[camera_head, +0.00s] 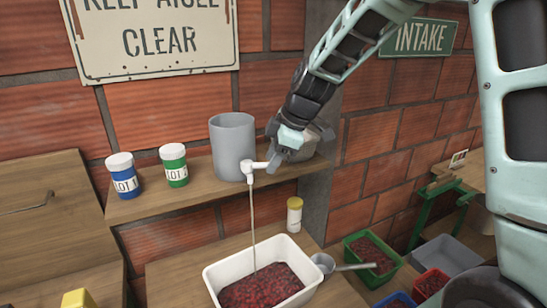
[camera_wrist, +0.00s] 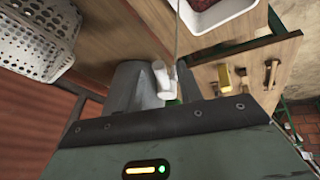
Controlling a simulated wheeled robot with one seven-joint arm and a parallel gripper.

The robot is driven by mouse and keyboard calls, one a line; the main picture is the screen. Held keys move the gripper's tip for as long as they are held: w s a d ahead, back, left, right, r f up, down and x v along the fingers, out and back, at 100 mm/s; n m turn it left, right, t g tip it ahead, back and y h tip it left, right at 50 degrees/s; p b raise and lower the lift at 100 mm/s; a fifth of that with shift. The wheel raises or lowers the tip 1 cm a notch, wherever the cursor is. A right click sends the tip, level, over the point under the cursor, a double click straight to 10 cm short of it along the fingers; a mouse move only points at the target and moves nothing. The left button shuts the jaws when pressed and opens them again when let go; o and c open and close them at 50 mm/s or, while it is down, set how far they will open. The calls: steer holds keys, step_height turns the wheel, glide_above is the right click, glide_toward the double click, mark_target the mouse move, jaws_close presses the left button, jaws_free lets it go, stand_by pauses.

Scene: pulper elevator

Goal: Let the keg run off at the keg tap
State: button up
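A plain grey keg (camera_head: 232,145) stands upright on the wooden shelf; part of it shows in the wrist view (camera_wrist: 128,82). Its white tap (camera_head: 254,167) sticks out low on its side, and it also shows in the wrist view (camera_wrist: 162,78). A thin pale stream (camera_head: 252,220) runs from the tap down into a white tub (camera_head: 212,280) that holds dark red fruit (camera_head: 262,287). My gripper (camera_head: 276,158) is at the right of the tap, touching it or very close. Its fingertips are hidden, so I cannot see whether it is open.
Blue (camera_head: 122,174) and green (camera_head: 173,164) labelled jars stand left of the keg. A yellow-capped bottle (camera_head: 294,214) and a metal scoop (camera_head: 326,263) are near the tub. Coloured bins (camera_head: 372,256) are at lower right. A white perforated basket (camera_wrist: 38,40) shows in the wrist view.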

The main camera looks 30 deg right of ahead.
steer(key=b+v, duration=0.4)
steer(key=v, duration=1.3)
steer(key=shift+d, duration=0.15)
steer(key=shift+r, duration=0.15)
steer(key=s+a+f+m+g+b, duration=0.2)
steer(key=s+a+f, duration=0.6)
steer(key=a+f, duration=0.4)
steer(key=s+a+f+m+g+h, duration=0.1)
steer(key=s+a+f+m, duration=0.1)
steer(key=s+f, duration=0.5)
steer(key=s+a+f+m+h+b, duration=0.1)
steer(key=s+a+f+m, duration=0.1)
steer(key=s+f, duration=0.5)
steer(key=s+a, duration=0.1)
steer(key=s, duration=0.2)
steer(key=shift+s+a+g+h+b, duration=0.3)
steer(key=shift+a+g, duration=0.05)
steer(key=shift+g, duration=0.05)
steer(key=shift+r, duration=0.1)
stand_by(2.6)
